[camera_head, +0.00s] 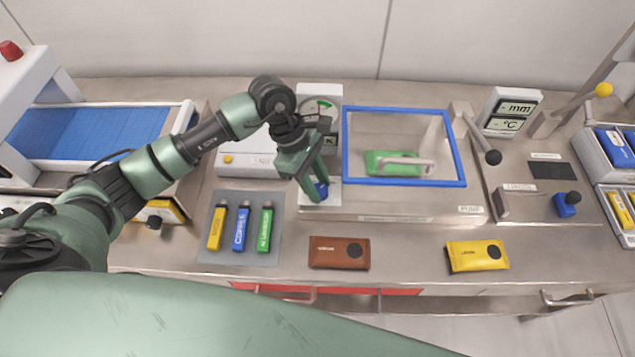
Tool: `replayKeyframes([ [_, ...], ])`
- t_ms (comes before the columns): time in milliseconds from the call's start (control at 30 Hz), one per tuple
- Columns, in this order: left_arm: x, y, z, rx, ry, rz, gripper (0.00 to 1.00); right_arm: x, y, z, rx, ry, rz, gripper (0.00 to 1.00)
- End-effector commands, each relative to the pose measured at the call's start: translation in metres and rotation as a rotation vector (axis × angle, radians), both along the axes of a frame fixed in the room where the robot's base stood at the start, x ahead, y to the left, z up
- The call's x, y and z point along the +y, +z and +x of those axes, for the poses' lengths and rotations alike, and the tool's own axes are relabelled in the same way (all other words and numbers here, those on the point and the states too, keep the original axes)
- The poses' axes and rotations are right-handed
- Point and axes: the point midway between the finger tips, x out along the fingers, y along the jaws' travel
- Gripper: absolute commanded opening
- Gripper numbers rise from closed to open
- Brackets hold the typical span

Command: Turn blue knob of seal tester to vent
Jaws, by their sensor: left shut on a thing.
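The seal tester has a pale panel with a round dial gauge (319,108) and stands left of a blue-framed clear chamber (405,110). A green pack (395,163) lies inside the chamber under a metal bar. The blue knob (322,190) sits low on the panel, partly hidden by my gripper. My left gripper (317,190) points down and is shut on the blue knob. The knob's exact pointer direction and its markings are hidden. My right gripper is not in view.
A brown pack (339,253) and a yellow pack (477,256) lie along the front. At right are a lever with a yellow ball (603,89), a display (510,108) and a small blue part (565,207).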

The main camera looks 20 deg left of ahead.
Motion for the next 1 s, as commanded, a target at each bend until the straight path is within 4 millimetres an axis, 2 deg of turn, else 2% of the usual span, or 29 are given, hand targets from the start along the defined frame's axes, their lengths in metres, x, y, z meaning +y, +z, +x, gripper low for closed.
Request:
replayKeyframes([
  [367,0.001,-0.004,-0.001,-0.002,0.181,0.002,0.00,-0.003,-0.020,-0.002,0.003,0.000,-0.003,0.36],
  [1000,-0.001,-0.004,-0.005,-0.006,0.777,-0.002,0.00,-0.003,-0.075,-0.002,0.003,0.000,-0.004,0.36],
])
